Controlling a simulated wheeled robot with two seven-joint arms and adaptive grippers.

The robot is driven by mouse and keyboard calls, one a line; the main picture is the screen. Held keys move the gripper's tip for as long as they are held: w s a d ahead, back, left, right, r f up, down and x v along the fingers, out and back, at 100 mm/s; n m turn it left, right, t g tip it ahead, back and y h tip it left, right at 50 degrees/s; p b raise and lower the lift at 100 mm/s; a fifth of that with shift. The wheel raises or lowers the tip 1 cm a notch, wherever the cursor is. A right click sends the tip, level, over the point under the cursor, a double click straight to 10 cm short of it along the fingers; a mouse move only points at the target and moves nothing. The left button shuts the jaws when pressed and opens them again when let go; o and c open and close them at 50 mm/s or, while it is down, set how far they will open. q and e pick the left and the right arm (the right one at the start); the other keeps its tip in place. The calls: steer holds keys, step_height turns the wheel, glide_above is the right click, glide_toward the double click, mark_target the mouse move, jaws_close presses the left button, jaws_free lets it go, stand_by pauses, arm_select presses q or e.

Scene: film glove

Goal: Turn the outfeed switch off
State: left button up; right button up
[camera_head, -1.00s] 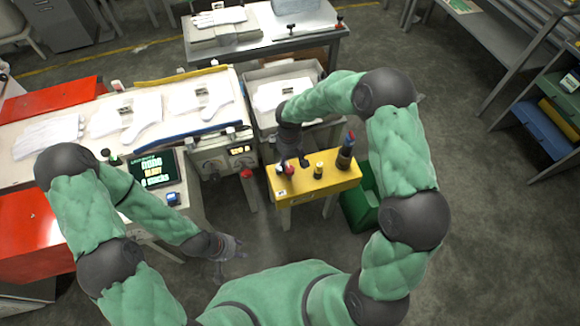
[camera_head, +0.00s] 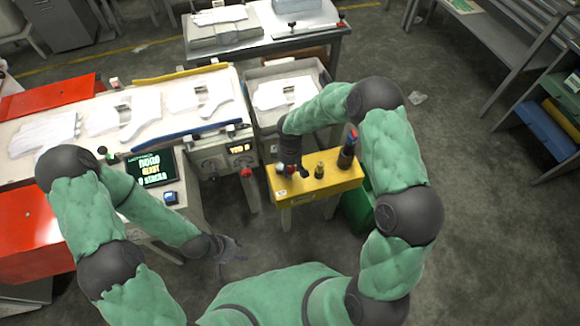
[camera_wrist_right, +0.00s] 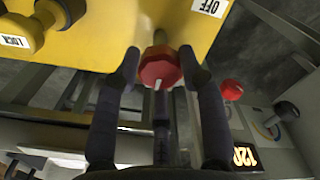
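The switch is a red knob with a white pointer line on a yellow box (camera_head: 325,186). It shows between my right fingers in the right wrist view (camera_wrist_right: 160,66), its pointer line directed down the picture. An upside-down OFF label (camera_wrist_right: 211,7) is on the box above and right of it. My right gripper (camera_wrist_right: 160,62) is open, with one finger on each side of the knob; firm contact cannot be made out. In the head view my right gripper (camera_head: 291,170) is over the box's left end and partly hides the knob. My left gripper (camera_head: 235,254) is open and empty, low over the floor.
A yellow knob (camera_wrist_right: 18,35) with a LOCK label sits beside the red one. A black-and-yellow post (camera_head: 320,170) and a taller dark post (camera_head: 347,150) stand on the box. Left is a glove conveyor with a screen (camera_head: 151,168) and another red knob (camera_head: 246,172).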

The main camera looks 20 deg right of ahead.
steer(key=shift+c, duration=0.5)
steer(key=n+p, duration=0.2)
steer(key=n, duration=0.2)
steer(key=shift+s+p, duration=0.1)
steer(key=shift+p, duration=0.25)
steer(key=n+p, duration=0.3)
steer(key=n, duration=0.2)
steer(key=n+p, duration=0.2)
steer(key=n, duration=0.3)
steer(key=shift+n+p, duration=1.1)
steer(key=shift+n, duration=0.8)
